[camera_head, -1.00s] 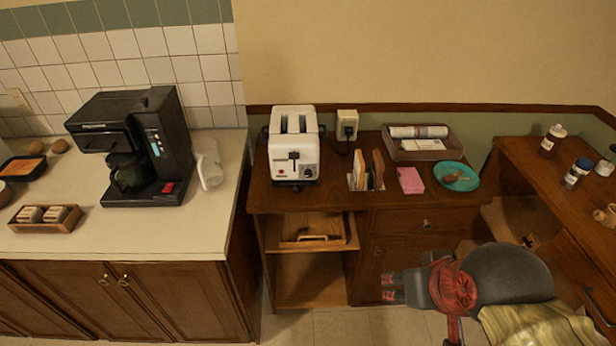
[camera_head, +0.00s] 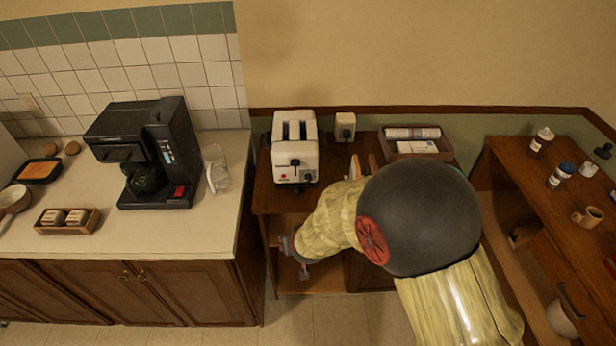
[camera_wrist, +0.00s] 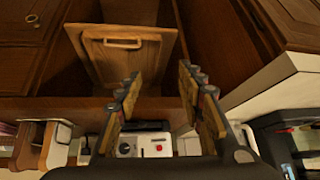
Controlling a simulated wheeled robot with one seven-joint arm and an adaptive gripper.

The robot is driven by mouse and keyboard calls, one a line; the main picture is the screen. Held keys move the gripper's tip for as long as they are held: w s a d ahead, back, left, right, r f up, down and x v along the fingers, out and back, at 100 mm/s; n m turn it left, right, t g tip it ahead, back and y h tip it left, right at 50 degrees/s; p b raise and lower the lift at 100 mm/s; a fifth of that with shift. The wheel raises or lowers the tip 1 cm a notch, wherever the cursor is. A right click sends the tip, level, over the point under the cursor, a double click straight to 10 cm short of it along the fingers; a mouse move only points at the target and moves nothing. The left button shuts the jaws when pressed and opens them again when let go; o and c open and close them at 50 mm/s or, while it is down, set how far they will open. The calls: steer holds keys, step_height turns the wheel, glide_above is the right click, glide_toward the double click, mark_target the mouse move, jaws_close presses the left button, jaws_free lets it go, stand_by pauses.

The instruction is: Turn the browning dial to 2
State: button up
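The white toaster (camera_head: 296,150) stands on the brown wooden counter, its front facing me. Its dark lever and small round browning dial (camera_head: 308,177) show on the front; the dial's setting is too small to read. In the wrist view the toaster front appears upside down at the bottom, with the dial (camera_wrist: 125,149) left of a red button (camera_wrist: 159,147). My gripper (camera_head: 297,258) is below and in front of the toaster, near the open shelf, apart from the dial. In the wrist view its two fingers (camera_wrist: 160,85) are spread with nothing between them.
A black coffee maker (camera_head: 146,155) and clear pitcher (camera_head: 216,170) stand left. A tray (camera_head: 415,143) is at the back right. My arm hides much of the counter right of the toaster.

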steer(key=w+d+r+t+h, duration=0.1)
steer(key=w+d+r+t, duration=0.15)
steer(key=w, duration=0.45)
steer(key=t+h, duration=0.2)
steer(key=t, duration=0.2)
glide_toward(308, 180)
steer(key=shift+m, duration=0.3)
steer(key=b+x, duration=0.1)
steer(key=x, duration=0.7)
steer(key=shift+s, duration=0.1)
steer(key=c, duration=0.3)
jaws_close()
